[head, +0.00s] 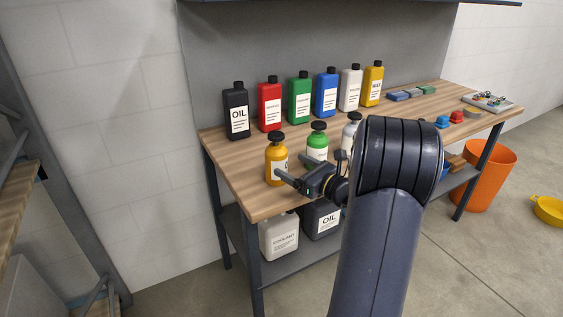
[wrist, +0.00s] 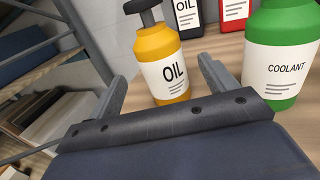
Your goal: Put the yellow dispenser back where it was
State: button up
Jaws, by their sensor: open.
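The yellow dispenser (head: 276,157) has a black pump top and a white label reading OIL. It stands upright on the wooden workbench (head: 247,196), near its left front edge. In the wrist view the yellow dispenser (wrist: 160,60) is just beyond and between my finger tips. My gripper (head: 292,179) is at bench-top height in front of it. In the wrist view my gripper (wrist: 163,80) has its two fingers wide apart, with nothing held. The dispenser's lower right side is partly hidden by a finger in the head view.
A green coolant dispenser (head: 317,142) stands just right of the yellow one, and a white one (head: 350,131) further right. Several bottles, including a black oil bottle (head: 236,112), line the back. An orange bin (head: 487,175) stands on the floor at right.

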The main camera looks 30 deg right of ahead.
jog(key=v, duration=0.5)
jog(key=shift+c, duration=0.6)
